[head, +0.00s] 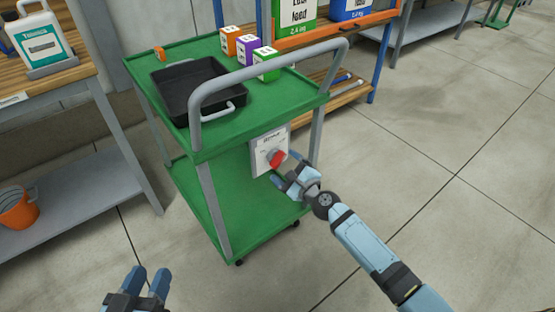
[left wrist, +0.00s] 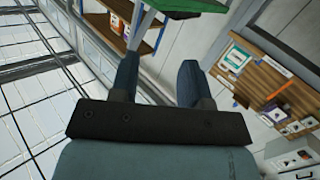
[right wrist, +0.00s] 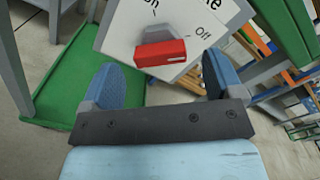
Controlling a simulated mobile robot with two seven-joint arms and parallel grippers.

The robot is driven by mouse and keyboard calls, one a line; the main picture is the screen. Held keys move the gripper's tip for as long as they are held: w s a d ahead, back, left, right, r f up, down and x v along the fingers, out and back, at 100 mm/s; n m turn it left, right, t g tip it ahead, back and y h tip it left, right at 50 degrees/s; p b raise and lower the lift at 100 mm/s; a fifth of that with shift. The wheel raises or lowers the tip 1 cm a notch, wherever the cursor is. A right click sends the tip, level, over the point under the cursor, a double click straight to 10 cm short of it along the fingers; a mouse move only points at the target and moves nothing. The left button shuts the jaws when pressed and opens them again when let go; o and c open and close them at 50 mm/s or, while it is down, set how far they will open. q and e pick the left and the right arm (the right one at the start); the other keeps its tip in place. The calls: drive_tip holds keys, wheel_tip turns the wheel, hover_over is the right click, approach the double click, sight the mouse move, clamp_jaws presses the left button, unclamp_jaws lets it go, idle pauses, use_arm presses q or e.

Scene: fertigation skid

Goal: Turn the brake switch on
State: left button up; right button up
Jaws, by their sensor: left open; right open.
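The brake switch is a red knob (head: 277,158) on a white panel (head: 259,157) fixed to the end of the green cart (head: 215,165). The right wrist view shows the red knob (right wrist: 160,52) and the panel (right wrist: 187,16), with labels "Off" and a partly hidden one ending in "n". Which label the knob points to, I cannot tell. My right gripper (head: 284,171) is open in front of the panel. In the right wrist view its fingers (right wrist: 163,80) stand either side of the knob, apart from it. My left gripper (head: 146,280) is open, empty and far from the cart.
The cart's grey handle (head: 268,72) rises above the panel. A black tray (head: 176,98) and small coloured boxes (head: 247,48) sit on the cart top. A wooden bench (head: 62,82) stands at left, an orange bucket (head: 18,209) below. Floor at right is clear.

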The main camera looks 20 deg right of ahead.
sight(279, 162)
drive_tip(key=x, duration=0.3)
use_arm(q)
drive_tip(key=shift+d+r, duration=0.25)
drive_tip(key=shift+r, duration=0.15)
use_arm(e)
drive_tip(key=shift+w+a, duration=0.2)
drive_tip(key=shift+w, duration=0.35)
drive_tip(key=c, duration=0.9)
